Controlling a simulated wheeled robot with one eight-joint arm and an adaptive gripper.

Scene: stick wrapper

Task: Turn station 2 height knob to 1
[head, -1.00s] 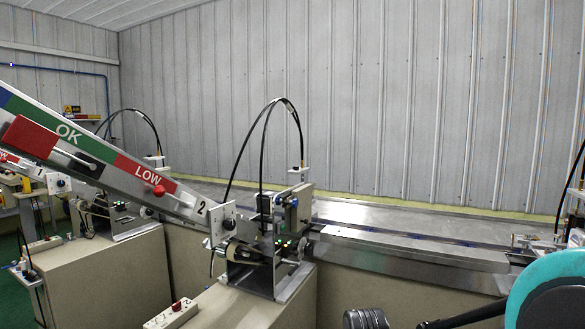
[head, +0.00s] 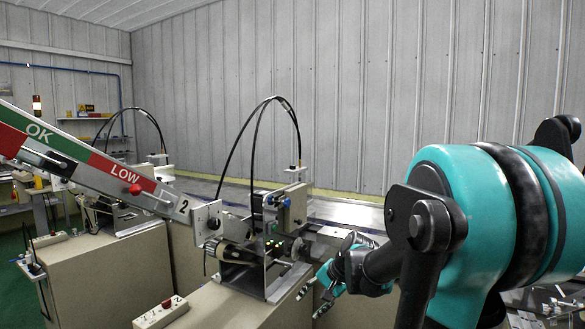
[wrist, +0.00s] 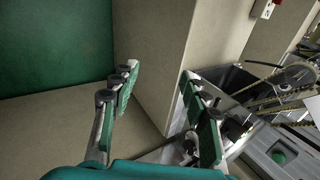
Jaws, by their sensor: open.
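Station 2 (head: 274,235) is the metal machine unit under the chute end marked "2" (head: 183,206), in the middle of the head view. A small dark knob (head: 213,223) sits on its pale side plate. I cannot read a scale or tell which knob sets the height. My gripper (head: 328,287) is low and just right of the station's metal frame, apart from the knob. In the wrist view my gripper (wrist: 157,78) has its two green-padded fingers spread wide with nothing between them. Beyond them are a beige cabinet wall and green floor.
A sloping chute (head: 75,160) with OK and LOW bands comes down from the left to station 2. Black cables (head: 232,150) arch above the station. Another station stands behind at left.

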